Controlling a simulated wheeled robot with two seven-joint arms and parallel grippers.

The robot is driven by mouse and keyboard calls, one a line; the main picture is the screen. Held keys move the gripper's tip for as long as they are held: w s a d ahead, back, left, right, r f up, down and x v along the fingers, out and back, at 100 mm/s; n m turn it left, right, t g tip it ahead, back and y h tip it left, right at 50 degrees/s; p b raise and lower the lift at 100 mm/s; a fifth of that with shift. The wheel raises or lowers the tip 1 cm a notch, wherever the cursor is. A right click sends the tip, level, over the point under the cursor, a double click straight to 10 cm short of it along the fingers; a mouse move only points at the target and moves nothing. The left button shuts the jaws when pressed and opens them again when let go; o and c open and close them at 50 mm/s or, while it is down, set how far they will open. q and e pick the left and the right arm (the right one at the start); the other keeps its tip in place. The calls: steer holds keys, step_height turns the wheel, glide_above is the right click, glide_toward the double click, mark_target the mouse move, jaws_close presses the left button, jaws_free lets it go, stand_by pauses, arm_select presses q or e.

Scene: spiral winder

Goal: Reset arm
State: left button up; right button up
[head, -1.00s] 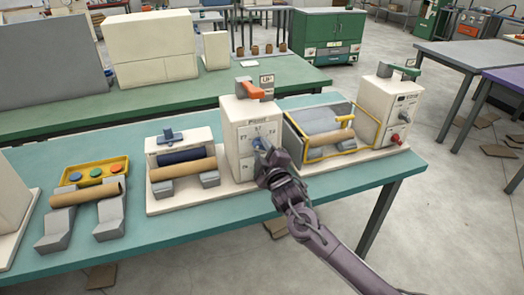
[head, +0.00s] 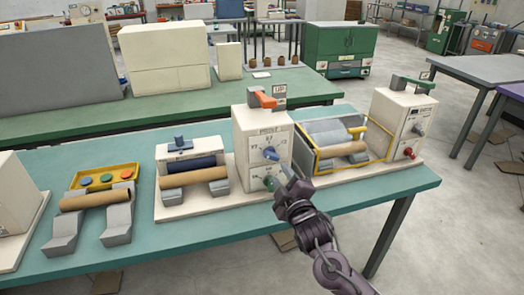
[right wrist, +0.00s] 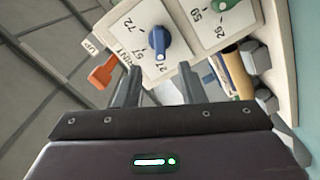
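The spiral winder stands on the teal table (head: 400,180). Its white print box (head: 250,143) carries a blue knob (head: 271,153) on the front, a green knob (head: 270,183) below it and an orange lever (head: 263,98) on top. My right gripper (head: 287,180) is just in front of this box. In the right wrist view my right gripper (right wrist: 157,85) has its fingers apart with nothing between them; the blue knob (right wrist: 159,40) is beyond the fingertips, and the orange lever (right wrist: 104,72) is to the left. My left gripper is not in view.
To the right are a yellow guard frame (head: 350,160) and a second white box (head: 402,120) with a green lever. Floor in front of the table is mostly clear.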

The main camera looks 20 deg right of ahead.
steer(key=s+a+f+m+g, duration=0.2)
steer(key=s+f+m+g, duration=0.4)
steer(key=s+f, duration=0.4)
steer(key=s+d+f+m+g, duration=0.15)
steer(key=s+m+g, duration=0.45)
steer(key=s, duration=1.3)
step_height(320, 180, down, 30)
steer(key=s+n+g, duration=0.2)
steer(key=g, duration=0.2)
steer(key=s+d+f+g, duration=0.1)
steer(key=s+d+f, duration=0.2)
steer(key=s+f, duration=1.6)
steer(key=shift+s+d+h, duration=0.15)
steer(key=shift+s+h, duration=0.15)
steer(key=shift+s, duration=0.15)
steer(key=shift+f, duration=0.1)
